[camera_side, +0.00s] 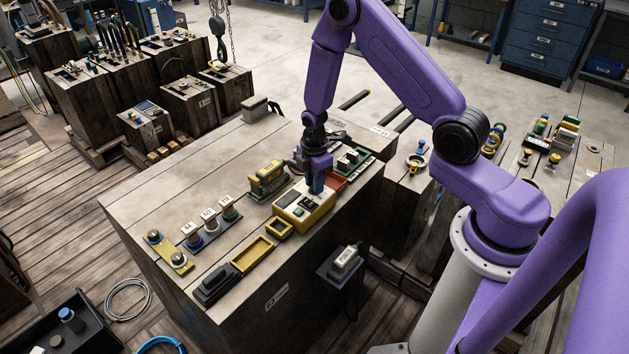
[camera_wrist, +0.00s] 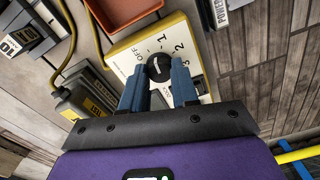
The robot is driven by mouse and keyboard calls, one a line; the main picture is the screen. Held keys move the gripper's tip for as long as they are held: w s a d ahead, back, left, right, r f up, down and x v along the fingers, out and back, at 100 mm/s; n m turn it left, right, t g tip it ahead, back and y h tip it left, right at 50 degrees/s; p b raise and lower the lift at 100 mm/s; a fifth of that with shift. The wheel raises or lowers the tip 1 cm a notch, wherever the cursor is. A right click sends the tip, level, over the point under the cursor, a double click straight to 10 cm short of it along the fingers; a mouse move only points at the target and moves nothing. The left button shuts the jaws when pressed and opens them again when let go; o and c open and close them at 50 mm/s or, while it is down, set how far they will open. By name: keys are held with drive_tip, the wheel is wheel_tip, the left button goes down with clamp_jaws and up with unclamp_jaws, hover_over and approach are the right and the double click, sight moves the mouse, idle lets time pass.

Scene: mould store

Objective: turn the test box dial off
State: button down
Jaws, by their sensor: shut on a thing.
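The test box (camera_side: 290,222) is a yellow case with a pale top, standing on the wooden block's top in the side view. In the wrist view its pale face (camera_wrist: 120,48) carries the marks OFF, 1, 2 and 3 around a round black dial (camera_wrist: 159,67). A short light mark shows on the dial, but I cannot tell exactly which mark it points at. My gripper (camera_side: 316,188) points down over the box's far right part. In the wrist view its two blue fingers (camera_wrist: 157,82) are on either side of the dial, shut on it. In the side view the fingers hide the dial.
A yellow device (camera_side: 267,180) stands behind the box, and a red tray (camera_side: 336,182) lies to its right. Small yellow trays (camera_side: 252,255) and a row of labelled pieces (camera_side: 210,226) are to the left.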

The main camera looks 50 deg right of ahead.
drive_tip(key=shift+n, duration=1.6)
drive_tip(key=c, duration=0.8)
unclamp_jaws()
drive_tip(key=shift+c, duration=0.2)
drive_tip(key=shift+r, duration=0.15)
wheel_tip(320, 180, up, 17)
drive_tip(key=shift+r, duration=0.1)
